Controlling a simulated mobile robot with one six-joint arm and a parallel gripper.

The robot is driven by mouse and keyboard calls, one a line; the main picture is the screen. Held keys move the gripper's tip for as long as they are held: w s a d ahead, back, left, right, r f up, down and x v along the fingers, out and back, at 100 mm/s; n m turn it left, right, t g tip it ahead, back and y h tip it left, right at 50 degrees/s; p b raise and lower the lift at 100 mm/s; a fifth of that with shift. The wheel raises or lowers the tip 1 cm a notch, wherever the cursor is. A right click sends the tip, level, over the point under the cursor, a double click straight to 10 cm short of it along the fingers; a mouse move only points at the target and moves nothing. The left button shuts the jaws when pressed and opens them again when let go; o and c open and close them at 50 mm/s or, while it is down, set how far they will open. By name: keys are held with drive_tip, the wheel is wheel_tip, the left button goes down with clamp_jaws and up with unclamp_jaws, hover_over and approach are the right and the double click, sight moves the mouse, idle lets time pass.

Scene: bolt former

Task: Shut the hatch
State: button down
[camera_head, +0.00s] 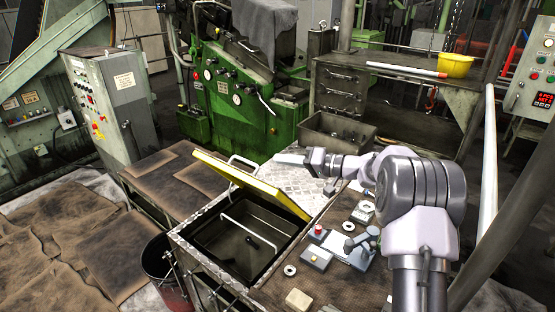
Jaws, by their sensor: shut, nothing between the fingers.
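The hatch (252,186) is a flat lid with a yellow face seen at a shallow angle. It stands open, tilted up over the far side of a dark square opening (215,243) in the bench top. A pale bar handle (241,161) shows just behind the lid's upper edge. My gripper (286,158) is shut and empty. In the picture it lies to the right of the handle and above the lid's right part, over a bright metal plate. I cannot tell whether it touches the lid; they look apart.
A vise-like tool, a small box with a red button (317,232) and several rings lie on the bench right of the opening. A metal bin (338,130) stands behind. A dark bucket (163,265) stands at the bench's left. A green machine (240,100) stands further back.

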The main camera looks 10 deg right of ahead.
sight(257, 166)
drive_tip(key=x, duration=0.7)
drive_tip(key=shift+a+f+p, duration=0.15)
drive_tip(key=shift+a+p, duration=0.15)
drive_tip(key=shift+p, duration=0.05)
drive_tip(key=shift+s+a+f, duration=0.65)
drive_tip(key=shift+s+f, duration=0.15)
drive_tip(key=shift+f, duration=0.05)
drive_tip(key=shift+s+a+f, duration=0.25)
drive_tip(key=shift+s, duration=0.1)
